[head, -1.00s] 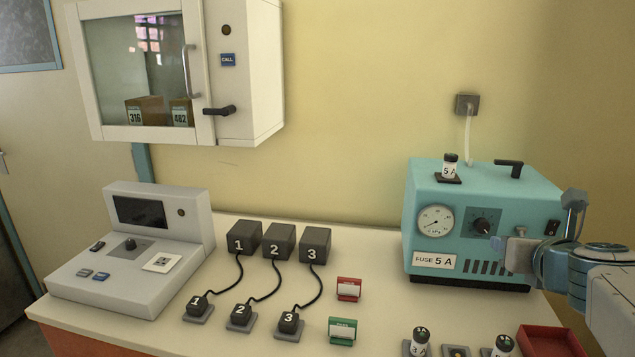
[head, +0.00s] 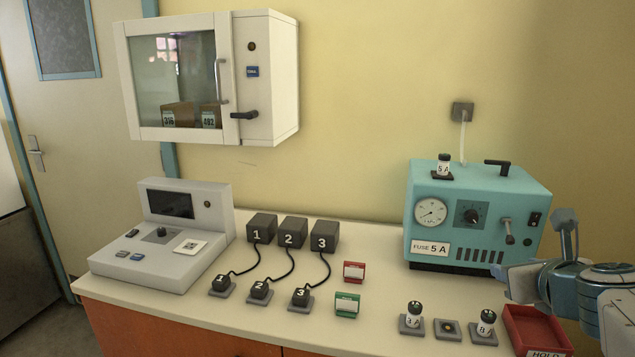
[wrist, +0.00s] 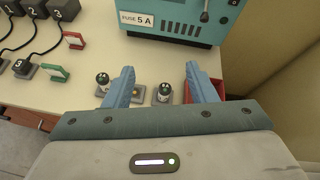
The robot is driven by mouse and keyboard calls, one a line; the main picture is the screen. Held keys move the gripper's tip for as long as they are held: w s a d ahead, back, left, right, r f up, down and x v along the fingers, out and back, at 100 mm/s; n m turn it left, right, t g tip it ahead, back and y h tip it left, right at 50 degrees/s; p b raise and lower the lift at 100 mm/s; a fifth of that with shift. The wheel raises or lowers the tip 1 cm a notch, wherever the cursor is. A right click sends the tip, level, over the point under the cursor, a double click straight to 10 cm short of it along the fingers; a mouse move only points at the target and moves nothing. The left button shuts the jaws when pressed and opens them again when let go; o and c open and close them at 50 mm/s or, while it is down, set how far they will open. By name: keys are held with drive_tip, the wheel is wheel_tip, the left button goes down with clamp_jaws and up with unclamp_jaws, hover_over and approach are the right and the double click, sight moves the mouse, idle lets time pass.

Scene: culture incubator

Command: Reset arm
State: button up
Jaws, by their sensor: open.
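My gripper (wrist: 160,90) is open and empty in the wrist view, its two blue fingers apart above the front right of the bench. Between and beside the fingers, the small fuses show on the bench below, apart from them. In the head view, my arm is at the right edge, in front of the teal machine (head: 478,215). That machine has a round gauge, a knob, a lever and a label reading FUSE 5 A. A fuse marked 5 A (head: 444,167) stands on top of it.
A red tray (head: 537,332) marked HOLD lies at the bench's front right. Two fuses (head: 414,316) (head: 486,323) stand on pads beside an empty-looking pad (head: 447,329). A grey console (head: 165,235), numbered black blocks (head: 292,232) and red and green card holders (head: 347,304) stand leftward. A glass-door cabinet (head: 205,80) hangs above.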

drive_tip(key=s+a+f+n+g+y+p, duration=0.2)
drive_tip(key=a+f+n, duration=0.1)
drive_tip(key=a+n, duration=0.55)
drive_tip(key=s+a+f+n+g+y+p, duration=0.1)
drive_tip(key=a+f+n+g+y, duration=0.15)
drive_tip(key=a+n, duration=0.6)
drive_tip(key=s+a+f+n+g+h+p, duration=0.1)
drive_tip(key=s+n, duration=0.3)
drive_tip(key=n, duration=0.5)
drive_tip(key=s+a+f+n+g+h+p, duration=0.1)
drive_tip(key=s+f+n+g, duration=0.2)
drive_tip(key=n, duration=0.6)
drive_tip(key=shift+s+a+n+g, duration=0.3)
drive_tip(key=shift+s+g, duration=0.35)
drive_tip(key=shift+s, duration=0.5)
drive_tip(key=shift+f+h, duration=0.1)
drive_tip(key=shift+h, duration=0.15)
